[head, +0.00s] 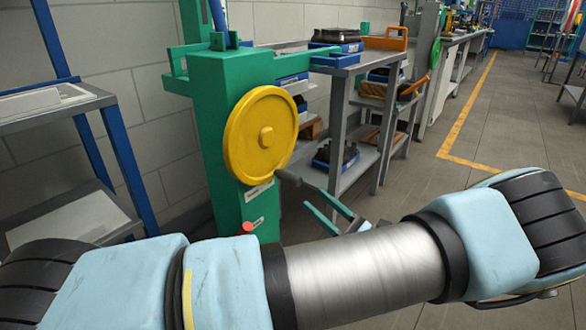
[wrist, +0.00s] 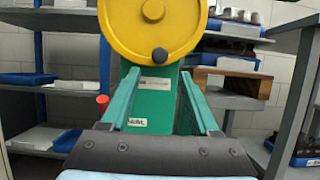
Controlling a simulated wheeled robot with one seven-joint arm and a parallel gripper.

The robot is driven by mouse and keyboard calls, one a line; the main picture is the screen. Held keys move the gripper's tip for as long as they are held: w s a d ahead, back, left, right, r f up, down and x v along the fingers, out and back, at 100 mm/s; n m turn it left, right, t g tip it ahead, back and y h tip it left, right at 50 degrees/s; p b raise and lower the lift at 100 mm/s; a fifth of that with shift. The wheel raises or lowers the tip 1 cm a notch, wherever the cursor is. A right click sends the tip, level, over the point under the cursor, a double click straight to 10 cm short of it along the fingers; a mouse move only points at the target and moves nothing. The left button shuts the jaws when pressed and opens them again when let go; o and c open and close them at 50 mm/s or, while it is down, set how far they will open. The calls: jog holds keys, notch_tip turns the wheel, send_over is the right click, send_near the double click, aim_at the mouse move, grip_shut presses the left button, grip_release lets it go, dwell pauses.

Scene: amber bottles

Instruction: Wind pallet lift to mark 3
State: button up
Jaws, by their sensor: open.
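The lift is a green post (head: 215,130) with a yellow handwheel (head: 262,135) on its side; the wheel also fills the top of the wrist view (wrist: 130,25). A dark handle knob (wrist: 160,54) sticks out at the wheel's lower rim, and it shows in the head view (head: 288,177). My gripper (head: 318,196) is open and empty, apart from the wheel. In the wrist view its fingertips (wrist: 160,73) are spread to either side, just below the knob. White labels (wrist: 155,83) are on the post below the wheel; their print is unreadable. No numbered mark is legible.
A red knob (head: 247,228) sits low on the post. A blue-framed shelf rack (head: 60,112) stands left. A grey workbench (head: 340,110) with blue bins and an orange crate (head: 386,38) stands behind right. The floor at right (head: 480,120) is clear.

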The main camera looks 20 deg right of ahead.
aim_at(290, 178)
jog(key=p+x, duration=0.1)
jog(key=x, duration=0.8)
jog(key=shift+w+a, duration=0.15)
jog(key=shift+w, duration=0.1)
grip_shut()
dwell(1.0)
